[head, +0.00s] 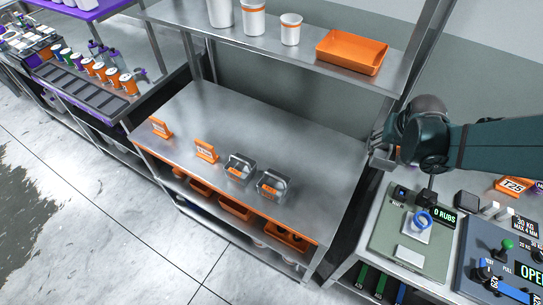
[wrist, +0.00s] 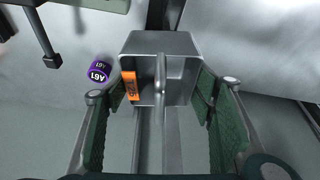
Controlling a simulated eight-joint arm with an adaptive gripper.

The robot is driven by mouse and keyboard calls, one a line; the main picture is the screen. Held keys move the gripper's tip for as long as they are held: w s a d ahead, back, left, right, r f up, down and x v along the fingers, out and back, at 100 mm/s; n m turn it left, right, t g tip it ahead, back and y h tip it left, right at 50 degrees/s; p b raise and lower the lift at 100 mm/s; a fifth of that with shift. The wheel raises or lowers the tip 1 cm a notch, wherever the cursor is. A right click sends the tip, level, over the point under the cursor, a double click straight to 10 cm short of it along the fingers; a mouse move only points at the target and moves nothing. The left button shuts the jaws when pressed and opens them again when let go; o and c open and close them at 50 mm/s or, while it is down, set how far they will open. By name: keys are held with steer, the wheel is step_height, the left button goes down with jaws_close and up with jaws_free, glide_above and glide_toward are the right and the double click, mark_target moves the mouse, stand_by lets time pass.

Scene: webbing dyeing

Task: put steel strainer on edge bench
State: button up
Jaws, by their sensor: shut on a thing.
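My gripper (wrist: 160,110) is shut on a steel strainer (wrist: 150,43), a grey metal box with a raised handle and an orange tag; green finger pads flank it. In the head view my gripper (head: 384,150) is at the right end of a steel bench (head: 230,115), and the strainer is mostly hidden behind my wrist. Two similar small steel boxes (head: 240,168) (head: 273,186) with handles and orange tags stand side by side near the bench's front edge. I cannot tell which bench the task calls the edge bench.
Two orange signs (head: 160,128) (head: 206,151) stand along the bench's front edge. An upper shelf (head: 270,42) holds white cups and an orange tray (head: 352,52). A grey testing machine (head: 412,235) stands at lower right. The bench's middle and back are clear. A purple A61 item (wrist: 98,72) shows in the wrist view.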

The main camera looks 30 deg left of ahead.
steer(key=s+a+f+n+g+y+b, duration=0.1)
steer(key=s+a+n+g+y, duration=0.15)
steer(key=s+a+n, duration=0.75)
steer(key=n+g+y+b, duration=0.1)
steer(key=n+g, duration=0.1)
steer(key=n, duration=0.4)
glide_above(309, 208)
steer(key=shift+f, duration=0.45)
steer(key=shift+f, duration=0.1)
steer(key=shift+f+b, duration=0.95)
steer(key=shift+f, duration=1.85)
steer(key=shift+f, duration=0.1)
steer(key=shift+f+b, duration=0.55)
steer(key=shift+f, duration=1.45)
steer(key=shift+f, duration=0.15)
steer(key=o, duration=1)
